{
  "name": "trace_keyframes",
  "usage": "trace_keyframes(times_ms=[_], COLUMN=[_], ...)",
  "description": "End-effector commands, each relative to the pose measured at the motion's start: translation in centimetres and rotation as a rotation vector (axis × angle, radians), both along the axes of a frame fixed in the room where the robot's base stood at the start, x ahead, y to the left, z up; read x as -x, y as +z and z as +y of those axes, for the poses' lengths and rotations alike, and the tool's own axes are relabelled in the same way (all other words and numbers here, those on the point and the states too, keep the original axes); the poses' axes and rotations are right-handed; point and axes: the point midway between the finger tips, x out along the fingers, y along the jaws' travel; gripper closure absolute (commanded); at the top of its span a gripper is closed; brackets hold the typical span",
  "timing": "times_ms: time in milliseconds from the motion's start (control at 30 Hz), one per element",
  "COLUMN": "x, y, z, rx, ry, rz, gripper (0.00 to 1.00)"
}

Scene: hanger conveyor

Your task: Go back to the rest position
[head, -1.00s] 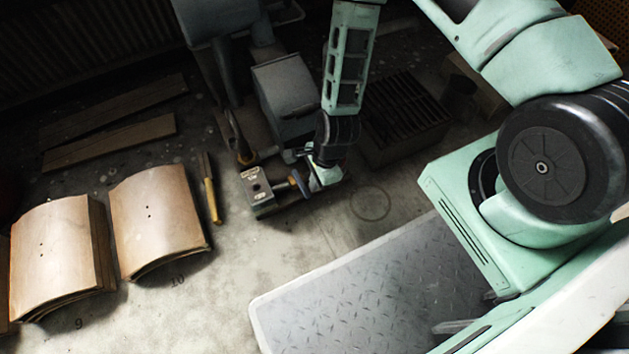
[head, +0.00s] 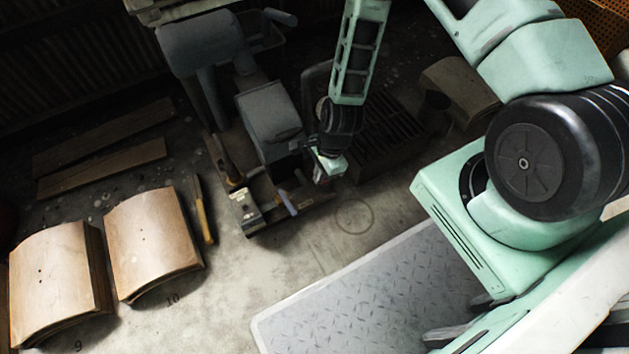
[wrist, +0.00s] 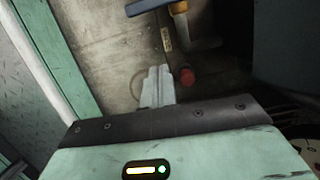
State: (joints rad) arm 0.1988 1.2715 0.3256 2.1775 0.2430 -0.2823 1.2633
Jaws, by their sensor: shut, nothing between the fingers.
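My gripper (head: 322,178) hangs low at the end of my mint-green arm, just right of a blue-handled part on the grey machine's base. In the wrist view the grey fingers of my gripper (wrist: 157,88) are together, with nothing between them.
A grey machine (head: 268,120) stands left of my gripper, with a small block (head: 244,210) at its front. A dark grated box (head: 390,130) is to the right. Stacks of curved wooden boards (head: 150,240) lie at left. Bare floor (head: 240,290) is in front.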

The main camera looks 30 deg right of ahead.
Motion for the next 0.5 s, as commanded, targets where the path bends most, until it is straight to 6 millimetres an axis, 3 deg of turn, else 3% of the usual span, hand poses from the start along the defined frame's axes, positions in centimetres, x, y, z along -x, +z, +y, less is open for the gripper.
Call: trace_keyframes(times_ms=[33,200,500], x=[0.0,0.0,0.0], y=[1.3,2.6,2.8], z=[-0.2,-0.6,-0.7], rx=[0.0,-0.001,-0.001], ry=[0.0,0.001,0.001], rz=[0.0,0.0,0.001], gripper=[1.0,1.0,1.0])
